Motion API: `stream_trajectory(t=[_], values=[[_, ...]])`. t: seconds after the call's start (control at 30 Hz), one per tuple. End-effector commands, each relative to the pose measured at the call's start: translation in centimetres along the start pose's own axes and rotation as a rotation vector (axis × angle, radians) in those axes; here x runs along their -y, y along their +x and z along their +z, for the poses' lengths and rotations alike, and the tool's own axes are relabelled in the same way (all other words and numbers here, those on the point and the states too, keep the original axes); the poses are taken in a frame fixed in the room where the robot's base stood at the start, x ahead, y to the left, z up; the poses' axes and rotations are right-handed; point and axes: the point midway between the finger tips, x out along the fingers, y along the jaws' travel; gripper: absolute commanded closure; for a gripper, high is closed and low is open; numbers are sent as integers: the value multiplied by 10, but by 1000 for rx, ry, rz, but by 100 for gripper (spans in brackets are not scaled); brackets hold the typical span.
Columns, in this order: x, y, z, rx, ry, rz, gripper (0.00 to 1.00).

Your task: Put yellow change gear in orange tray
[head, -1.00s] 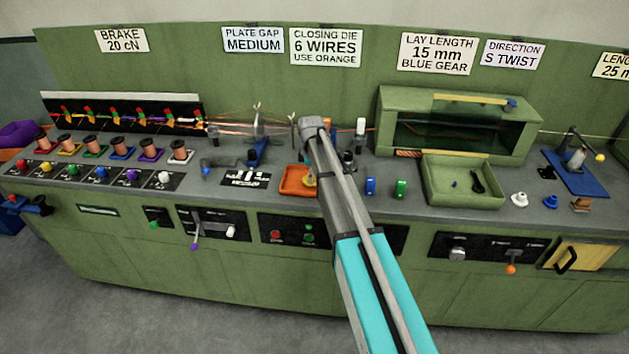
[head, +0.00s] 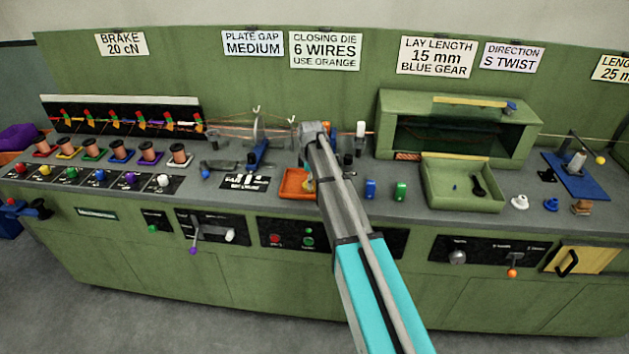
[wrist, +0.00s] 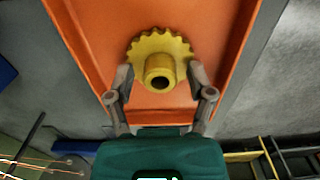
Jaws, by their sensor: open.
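The yellow change gear (wrist: 160,56) lies flat inside the orange tray (wrist: 235,62) in the wrist view, its hub and dark bore facing the camera. In the head view the orange tray (head: 292,184) sits on the bench, partly hidden by my arm, with a bit of the yellow gear (head: 308,185) showing at its right side. My gripper (wrist: 160,80) is open, with one fingertip on each side of the gear's hub. Whether the fingertips touch the gear cannot be told. My gripper's fingers are hidden behind my arm in the head view.
A green open bin (head: 463,200) is further right, in front of a hooded housing. Spools line the bench at left.

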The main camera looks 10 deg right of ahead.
Motion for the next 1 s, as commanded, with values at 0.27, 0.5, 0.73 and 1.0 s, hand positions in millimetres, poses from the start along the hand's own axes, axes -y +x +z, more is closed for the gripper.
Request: stream_trajectory(t=[0.27,0.5,0.73,1.0], values=[[0,-2,0,0,0,0,31],[0,-12,0,0,0,0,31],[0,-31,0,0,0,0,31],[0,-54,0,0,0,0,31]])
